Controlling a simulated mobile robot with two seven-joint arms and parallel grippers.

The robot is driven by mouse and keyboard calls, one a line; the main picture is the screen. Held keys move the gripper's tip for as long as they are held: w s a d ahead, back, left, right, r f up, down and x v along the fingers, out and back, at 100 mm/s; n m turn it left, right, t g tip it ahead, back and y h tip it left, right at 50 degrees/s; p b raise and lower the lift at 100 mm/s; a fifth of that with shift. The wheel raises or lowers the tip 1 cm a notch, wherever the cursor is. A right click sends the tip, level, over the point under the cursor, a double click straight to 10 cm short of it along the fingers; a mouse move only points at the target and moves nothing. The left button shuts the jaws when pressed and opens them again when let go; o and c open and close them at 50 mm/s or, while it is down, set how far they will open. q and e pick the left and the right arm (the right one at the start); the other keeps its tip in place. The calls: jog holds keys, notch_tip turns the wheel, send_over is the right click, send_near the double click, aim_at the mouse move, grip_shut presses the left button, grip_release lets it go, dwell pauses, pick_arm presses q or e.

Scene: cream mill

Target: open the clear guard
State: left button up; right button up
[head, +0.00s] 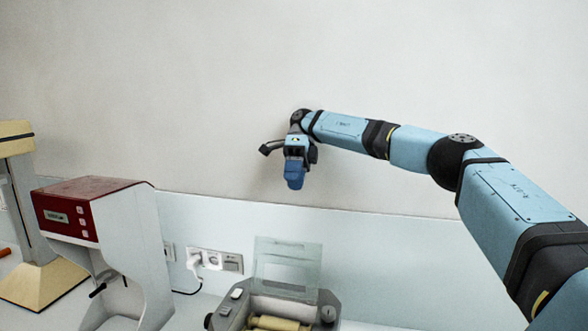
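The mill (325,310) is a grey machine with cream rollers (275,324) at the bottom centre, cut off by the lower picture edge. Its clear guard (287,262) stands up at the back of the machine, tilted up off the rollers, which show uncovered in front of it. My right gripper (294,182) points down above the guard, in front of the wall, with a gap between them in the picture. Its fingers overlap from this angle, so their opening does not show. I see nothing held in it. My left gripper is out of view.
A red and white machine (105,225) with a black handle stands left of the mill. A cream and grey appliance (35,275) is at the far left. Wall sockets (215,260) with a plug and black cable are behind. The counter right of the mill looks clear.

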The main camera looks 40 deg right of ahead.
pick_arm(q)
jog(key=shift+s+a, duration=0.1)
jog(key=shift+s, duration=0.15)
pick_arm(e)
jog(key=shift+r, duration=1.05)
jog(key=shift+f, duration=0.1)
